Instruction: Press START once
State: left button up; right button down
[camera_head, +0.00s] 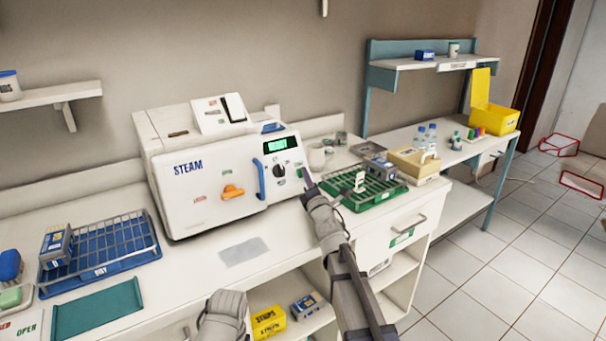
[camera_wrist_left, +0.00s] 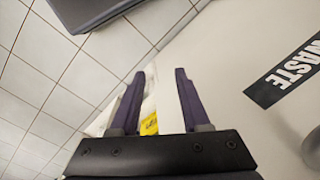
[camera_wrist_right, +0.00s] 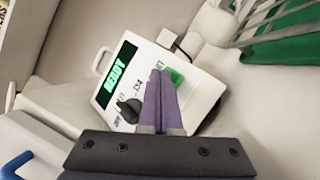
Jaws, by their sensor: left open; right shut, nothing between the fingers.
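The white STEAM machine (camera_head: 215,205) stands on the counter, with a green-lit display (camera_head: 275,145) and a black knob (camera_head: 279,171) on its front. In the right wrist view the display (camera_wrist_right: 115,72) reads READY, and a green button (camera_wrist_right: 177,77) is partly covered by my fingers. My right gripper (camera_head: 308,179) is shut and empty, its tips (camera_wrist_right: 160,74) at the panel beside or over that green button. I cannot tell whether they touch it. My left gripper (camera_wrist_left: 158,76) is open and empty, low near a white front marked WASTE.
A blue handle (camera_head: 260,180) and an orange latch (camera_head: 232,192) sit on the machine's front. A green rack (camera_head: 385,195) stands right of my right gripper. A blue rack (camera_head: 125,245) and a teal tray (camera_head: 97,310) lie on the left counter.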

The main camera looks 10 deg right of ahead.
jog(key=shift+w+f, duration=0.1)
jog(key=shift+w, duration=0.05)
dwell(0.5)
jog(key=shift+s+d+r+p, duration=0.2)
jog(key=shift+s+r+p, duration=0.2)
jog(key=shift+s, duration=0.35)
jog(key=s+r, duration=0.1)
jog(key=s+d+p, duration=0.1)
jog(key=s+r+p, duration=0.1)
jog(key=s, duration=0.1)
jog(key=shift+d+r, duration=0.25)
jog(key=shift+r, duration=0.05)
dwell(0.6)
